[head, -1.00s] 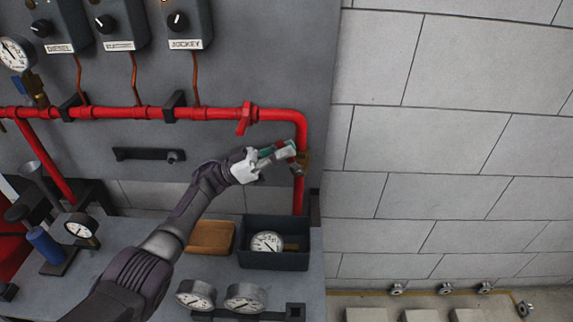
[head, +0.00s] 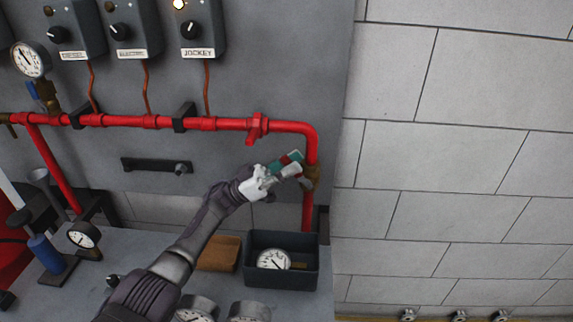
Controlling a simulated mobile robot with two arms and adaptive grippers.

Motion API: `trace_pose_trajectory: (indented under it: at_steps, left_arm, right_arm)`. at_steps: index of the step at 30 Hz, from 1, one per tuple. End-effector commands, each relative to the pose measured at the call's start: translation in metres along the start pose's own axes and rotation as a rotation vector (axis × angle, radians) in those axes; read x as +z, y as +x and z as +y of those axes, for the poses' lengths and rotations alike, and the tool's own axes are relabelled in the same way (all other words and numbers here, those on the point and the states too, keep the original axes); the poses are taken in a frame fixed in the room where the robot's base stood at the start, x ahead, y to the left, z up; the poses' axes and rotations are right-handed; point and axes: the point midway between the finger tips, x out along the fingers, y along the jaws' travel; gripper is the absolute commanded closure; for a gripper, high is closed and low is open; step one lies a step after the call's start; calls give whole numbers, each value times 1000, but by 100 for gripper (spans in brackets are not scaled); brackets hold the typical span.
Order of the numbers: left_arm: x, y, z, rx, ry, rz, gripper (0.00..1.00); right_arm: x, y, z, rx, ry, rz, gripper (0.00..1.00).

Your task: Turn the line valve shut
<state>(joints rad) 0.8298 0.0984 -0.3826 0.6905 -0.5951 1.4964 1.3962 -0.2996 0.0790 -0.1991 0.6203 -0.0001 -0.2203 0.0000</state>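A red pipe (head: 215,123) runs along the grey panel and bends down at the right. A brass valve body (head: 313,178) sits on its vertical part. A red fitting with a short lever-like piece (head: 256,127) is on the horizontal part. My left gripper (head: 292,164) is at the brass valve, just left of it, with teal and light grey finger parts. Some red shows at its fingertips; I cannot tell if this is a handle. Whether the fingers touch or grip it is unclear. My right gripper is not in view.
A dark bin (head: 283,276) holding a gauge stands below the valve, beside a brown block (head: 219,254). Control boxes (head: 203,27) hang above the pipe. A black bar (head: 155,166) is fixed to the panel. The block wall (head: 450,170) at right is clear.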

Motion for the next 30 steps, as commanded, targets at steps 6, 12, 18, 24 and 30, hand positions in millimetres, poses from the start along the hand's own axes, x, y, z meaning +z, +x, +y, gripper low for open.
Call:
trace_pose_trajectory:
  at_steps: [6, 12, 18, 24, 30]
  left_arm:
    - [1, -1, 0, 0, -1, -1, 66]
    - [1, -15, -1, -3, -2, -3, 66]
    - [0, -50, -2, -4, -1, -3, 66]
    - [0, -68, -1, -1, -1, 0, 66]
    - [-1, -76, -1, 0, -1, 1, 66]
  right_arm:
    - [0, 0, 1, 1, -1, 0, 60]
    - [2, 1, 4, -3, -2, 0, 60]
    - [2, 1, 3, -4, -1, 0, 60]
    - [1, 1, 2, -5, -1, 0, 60]
    - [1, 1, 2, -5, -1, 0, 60]
